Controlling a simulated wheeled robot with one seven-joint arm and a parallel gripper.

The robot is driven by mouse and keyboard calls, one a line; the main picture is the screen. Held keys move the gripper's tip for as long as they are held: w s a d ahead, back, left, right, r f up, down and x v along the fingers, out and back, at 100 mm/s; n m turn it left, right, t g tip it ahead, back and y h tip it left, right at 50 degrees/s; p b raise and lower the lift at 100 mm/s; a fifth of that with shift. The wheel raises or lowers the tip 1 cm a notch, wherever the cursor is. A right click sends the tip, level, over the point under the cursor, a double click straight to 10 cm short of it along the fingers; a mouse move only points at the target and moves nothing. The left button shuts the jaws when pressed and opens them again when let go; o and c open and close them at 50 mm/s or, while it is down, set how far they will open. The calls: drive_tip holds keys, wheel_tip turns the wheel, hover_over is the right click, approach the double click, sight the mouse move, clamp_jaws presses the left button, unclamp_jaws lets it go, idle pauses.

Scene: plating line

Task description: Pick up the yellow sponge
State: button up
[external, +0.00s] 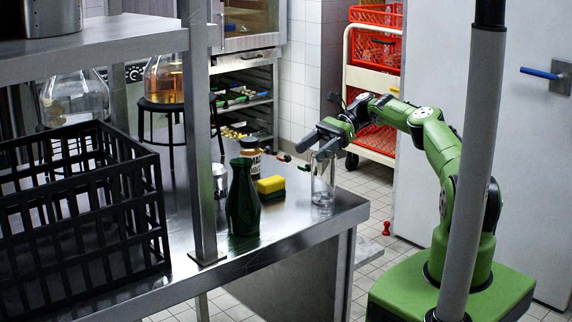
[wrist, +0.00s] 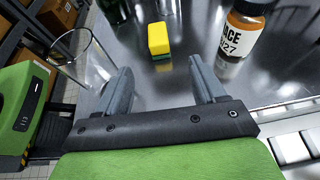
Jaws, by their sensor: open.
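The yellow sponge (external: 271,185) with a dark green underside lies on the steel counter (external: 290,221), between a green bottle and a clear glass. In the wrist view the yellow sponge (wrist: 158,39) is ahead of my fingers, a little left of the middle of the gap. My gripper (external: 318,146) is open and empty, above the counter near the glass. In the wrist view my gripper (wrist: 160,80) shows both fingers spread apart, with nothing between them. The sponge is apart from the fingers.
The clear glass (external: 323,180) stands near the counter's right corner; in the wrist view the glass (wrist: 84,62) is close beside the left finger. A dark green bottle (external: 242,200) and a labelled brown jar (external: 250,155) stand near the sponge. A black crate (external: 85,215) and a shelf post (external: 202,140) are left.

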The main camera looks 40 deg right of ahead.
sight(278, 177)
drive_tip(key=b+x, duration=0.1)
drive_tip(key=x, duration=0.4)
drive_tip(key=b+x, duration=0.1)
drive_tip(key=x, duration=0.3)
drive_tip(key=b+x, duration=0.1)
drive_tip(key=x, duration=0.4)
drive_tip(key=shift+s+a+f, duration=0.15)
drive_tip(key=shift+s+a, duration=0.1)
drive_tip(key=shift+a, duration=0.1)
drive_tip(key=c, duration=1)
